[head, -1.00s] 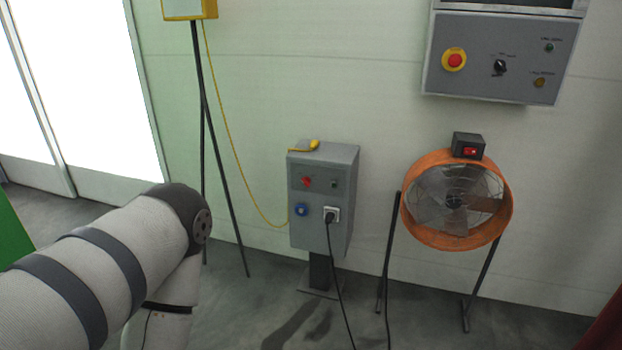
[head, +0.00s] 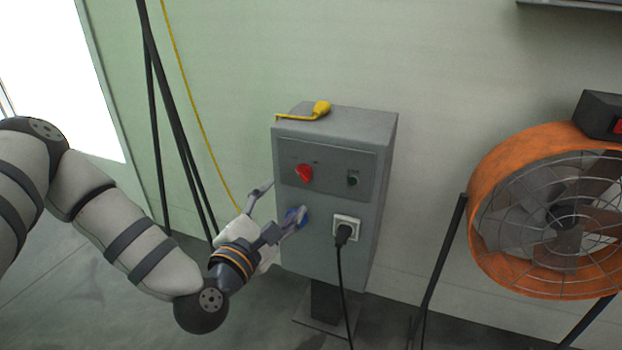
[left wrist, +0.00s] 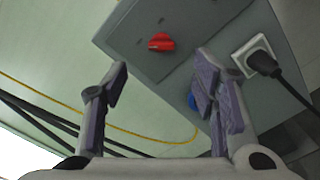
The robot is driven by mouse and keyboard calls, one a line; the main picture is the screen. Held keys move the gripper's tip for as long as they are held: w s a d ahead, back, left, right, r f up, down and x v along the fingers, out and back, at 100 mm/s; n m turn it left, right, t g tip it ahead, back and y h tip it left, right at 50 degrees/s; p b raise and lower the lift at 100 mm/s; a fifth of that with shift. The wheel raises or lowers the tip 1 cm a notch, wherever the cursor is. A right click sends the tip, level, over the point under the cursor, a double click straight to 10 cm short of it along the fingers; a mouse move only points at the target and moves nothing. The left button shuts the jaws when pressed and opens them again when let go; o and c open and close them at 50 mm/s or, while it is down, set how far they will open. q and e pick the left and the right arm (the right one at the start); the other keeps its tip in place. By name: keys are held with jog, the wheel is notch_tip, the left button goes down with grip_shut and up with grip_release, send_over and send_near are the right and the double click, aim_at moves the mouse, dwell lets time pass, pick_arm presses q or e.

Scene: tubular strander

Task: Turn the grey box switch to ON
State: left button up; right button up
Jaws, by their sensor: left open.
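The grey box (head: 335,200) stands on a short post in front of the wall. Its red switch (head: 303,173) is on the upper left of the front panel and also shows in the left wrist view (left wrist: 161,42). I cannot read the switch's labels. My left gripper (head: 280,203) is open and empty, below and to the left of the switch. One finger is in front of the blue socket (head: 292,214) and partly hides it. In the left wrist view the red switch is beyond the gap between the spread fingertips (left wrist: 160,78). My right gripper is not in view.
A black plug sits in the white socket (head: 347,227), its cable hanging down. A yellow connector (head: 321,108) lies on the box top. An orange fan (head: 480,215) stands at right. Black stand legs (head: 172,110) and a yellow cable (head: 187,90) are behind my left arm.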

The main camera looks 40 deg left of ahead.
aim_at(302, 175)
pick_arm(q)
jog(key=b+x, duration=0.1)
jog(key=x, duration=0.9)
jog(key=shift+w+d, duration=0.1)
jog(key=shift+w, duration=0.05)
jog(key=c, duration=1.2)
